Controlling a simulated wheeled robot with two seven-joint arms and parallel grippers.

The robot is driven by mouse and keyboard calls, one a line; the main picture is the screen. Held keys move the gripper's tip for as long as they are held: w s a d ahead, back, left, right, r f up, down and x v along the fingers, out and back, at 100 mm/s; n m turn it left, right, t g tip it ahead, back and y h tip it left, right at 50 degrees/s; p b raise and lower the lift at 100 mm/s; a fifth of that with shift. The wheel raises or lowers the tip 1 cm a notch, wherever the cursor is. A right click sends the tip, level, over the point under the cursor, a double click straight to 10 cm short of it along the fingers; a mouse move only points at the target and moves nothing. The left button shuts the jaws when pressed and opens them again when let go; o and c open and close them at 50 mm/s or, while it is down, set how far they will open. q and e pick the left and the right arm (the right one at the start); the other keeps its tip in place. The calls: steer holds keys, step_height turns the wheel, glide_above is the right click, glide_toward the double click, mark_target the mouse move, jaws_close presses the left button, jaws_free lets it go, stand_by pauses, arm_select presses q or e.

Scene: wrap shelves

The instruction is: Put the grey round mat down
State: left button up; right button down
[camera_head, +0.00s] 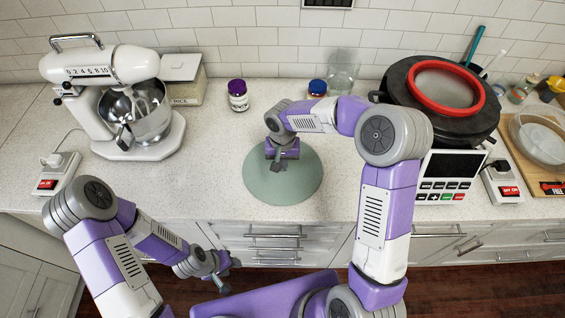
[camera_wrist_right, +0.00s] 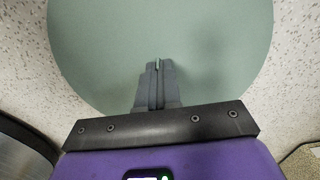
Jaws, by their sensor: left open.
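The grey round mat (camera_head: 300,183) is a flat grey-green disc at the middle of the counter, near its front edge. It fills much of the right wrist view (camera_wrist_right: 215,60). I cannot tell whether it lies fully flat on the counter or a little above it. My right gripper (camera_head: 279,166) reaches over the mat from the back, fingers pointing down. In the right wrist view its fingertips (camera_wrist_right: 158,64) are close together on the mat, with a thin pale strip between them; their contact is partly hidden. My left gripper (camera_head: 222,275) is open and empty, low in front of the counter drawers.
A stand mixer (camera_head: 110,85) is at the left. A purple-lidded jar (camera_head: 238,97), a blue-lidded jar (camera_head: 317,88) and a glass (camera_head: 342,75) stand behind the mat. A black appliance with a red ring (camera_head: 447,155) is at the right. Counter left of the mat is clear.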

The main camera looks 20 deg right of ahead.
steer(key=shift+f, duration=0.25)
steer(key=c, duration=1.3)
jaws_free()
steer(key=shift+r, duration=0.1)
steer(key=shift+c, duration=0.2)
steer(key=shift+r, duration=0.1)
steer(key=shift+r, duration=0.35)
step_height(320, 180, up, 12)
steer(key=p, duration=0.2)
steer(key=shift+f, duration=0.25)
